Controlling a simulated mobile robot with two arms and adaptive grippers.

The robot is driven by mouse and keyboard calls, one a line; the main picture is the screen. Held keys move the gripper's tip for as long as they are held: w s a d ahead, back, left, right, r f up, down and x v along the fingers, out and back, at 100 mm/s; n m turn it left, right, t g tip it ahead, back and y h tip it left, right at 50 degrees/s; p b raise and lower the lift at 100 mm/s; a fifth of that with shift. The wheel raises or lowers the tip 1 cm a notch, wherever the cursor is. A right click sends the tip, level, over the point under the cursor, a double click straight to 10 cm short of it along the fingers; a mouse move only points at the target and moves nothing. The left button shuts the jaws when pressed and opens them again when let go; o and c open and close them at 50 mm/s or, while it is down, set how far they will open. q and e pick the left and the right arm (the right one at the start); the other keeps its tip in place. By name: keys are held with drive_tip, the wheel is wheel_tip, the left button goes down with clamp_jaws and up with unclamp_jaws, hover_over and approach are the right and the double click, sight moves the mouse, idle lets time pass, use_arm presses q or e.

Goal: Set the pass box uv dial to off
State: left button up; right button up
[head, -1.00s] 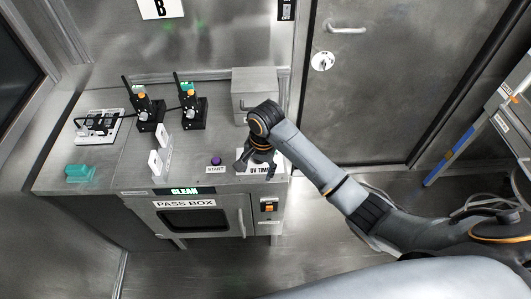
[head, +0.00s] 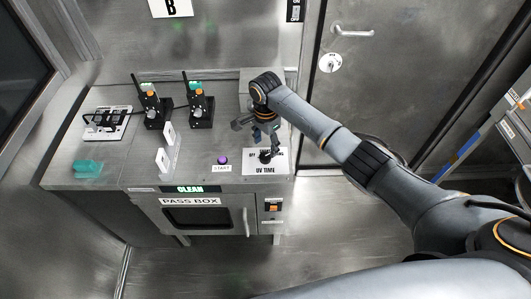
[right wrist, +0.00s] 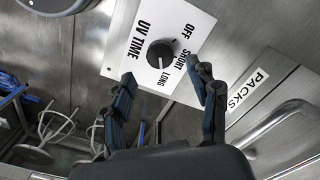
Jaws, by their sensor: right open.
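The UV dial is a round black knob (right wrist: 160,53) on a white plate (right wrist: 146,22) marked UV TIME, OFF, SHORT and LONG. In the right wrist view a light mark on the knob appears to point toward LONG. In the head view the knob (head: 265,156) shows on the plate (head: 252,169) at the right front of the pass box top. My right gripper (head: 266,143) is open and empty just above the knob. In the right wrist view its fingertips (right wrist: 160,72) stand apart on either side of the knob, and contact is not visible. My left gripper is out of view.
A purple START button (head: 222,159) is left of the plate. The pass box door (head: 195,218) and an orange switch (head: 272,207) are below.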

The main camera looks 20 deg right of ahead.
sight(265, 155)
wheel_tip(265, 155, down, 6)
drive_tip(key=shift+f, duration=0.1)
drive_tip(key=shift+c, duration=0.5)
drive_tip(key=c, duration=1.1)
